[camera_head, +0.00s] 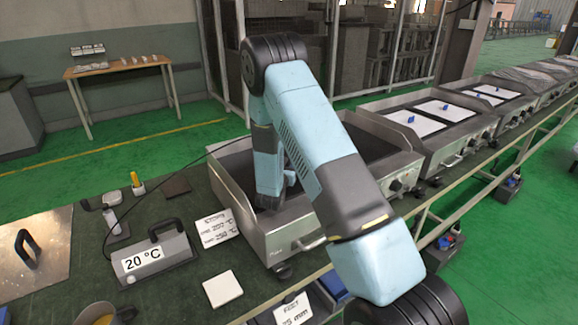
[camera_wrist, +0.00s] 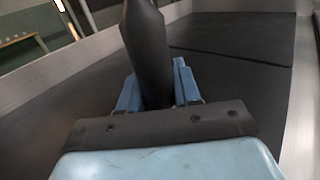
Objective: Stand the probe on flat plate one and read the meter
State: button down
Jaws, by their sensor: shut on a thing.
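In the wrist view, my gripper (camera_wrist: 157,94) is shut on the probe (camera_wrist: 146,40), a dark, tapered body standing up between the two blue fingers. Dark flat plates (camera_wrist: 230,75) with a seam between them lie around it, inside a metal rim. The probe's lower end is hidden, so I cannot tell whether it touches a plate. In the head view, my arm reaches down into the nearest metal heating unit (camera_head: 232,195) and mostly hides the gripper. The meter (camera_head: 172,248), a dark box with a handle, stands left of the unit and its display reads 20 °C.
A thin cable (camera_head: 170,175) runs from the bench toward my arm. Label cards (camera_head: 215,228), a white tile (camera_head: 222,289) and a handled metal sheet (camera_head: 45,245) lie on the bench. More units (camera_head: 430,122) with white plates stand to the right.

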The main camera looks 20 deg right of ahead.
jog(key=shift+f, duration=0.2)
jog(key=c, duration=0.8)
grip_release()
